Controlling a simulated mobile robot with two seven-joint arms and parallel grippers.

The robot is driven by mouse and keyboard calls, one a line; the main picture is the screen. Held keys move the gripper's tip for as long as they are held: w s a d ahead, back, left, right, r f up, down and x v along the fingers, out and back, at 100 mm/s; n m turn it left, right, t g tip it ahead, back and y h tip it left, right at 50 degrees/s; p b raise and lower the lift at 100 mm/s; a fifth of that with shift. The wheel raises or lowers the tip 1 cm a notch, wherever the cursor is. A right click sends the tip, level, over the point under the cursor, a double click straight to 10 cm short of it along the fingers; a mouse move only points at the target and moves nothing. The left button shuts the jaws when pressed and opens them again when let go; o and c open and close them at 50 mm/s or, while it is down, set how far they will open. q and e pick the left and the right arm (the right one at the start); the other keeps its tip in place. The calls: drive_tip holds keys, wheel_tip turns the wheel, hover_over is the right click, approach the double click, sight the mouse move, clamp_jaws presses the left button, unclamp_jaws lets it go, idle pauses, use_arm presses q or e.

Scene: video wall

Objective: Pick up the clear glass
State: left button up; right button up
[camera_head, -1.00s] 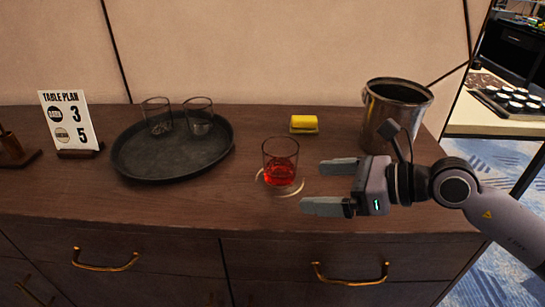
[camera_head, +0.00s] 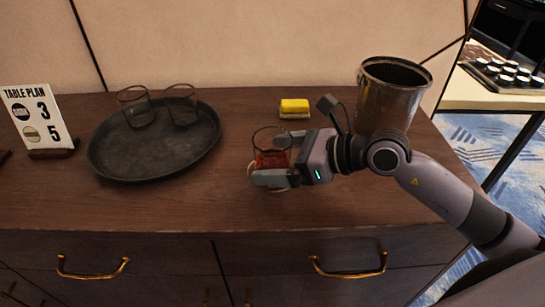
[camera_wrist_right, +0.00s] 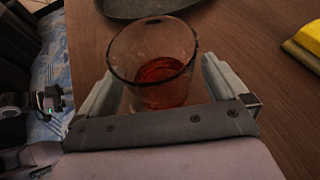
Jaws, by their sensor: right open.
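A clear glass (camera_head: 270,146) with red liquid in it stands upright on the wooden cabinet top. My right gripper (camera_head: 272,163) is open around this glass, one finger on the near side and one on the far side. In the right wrist view the glass (camera_wrist_right: 153,62) sits between the two fingers of the gripper (camera_wrist_right: 155,95); I cannot tell whether they touch it. Two more clear glasses, apparently empty, stand on the dark round tray: a left one (camera_head: 136,107) and a right one (camera_head: 181,104).
The round tray (camera_head: 110,165) lies left of my gripper. A yellow sponge (camera_head: 294,106) lies behind it. A metal bucket (camera_head: 388,100) stands close behind my right arm. A table plan sign (camera_head: 36,117) stands at the far left. The cabinet's front edge is near.

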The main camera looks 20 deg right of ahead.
drive_tip(key=shift+w+a+f, duration=0.25)
drive_tip(key=shift+w+a, duration=0.1)
drive_tip(key=shift+a, duration=0.1)
drive_tip(key=c, duration=1.3)
drive_tip(key=shift+r, duration=0.2)
wheel_tip(320, 180, up, 20)
drive_tip(key=shift+d+f+p, duration=0.1)
drive_tip(key=shift+f+p, duration=0.15)
drive_tip(key=shift+p, duration=0.55)
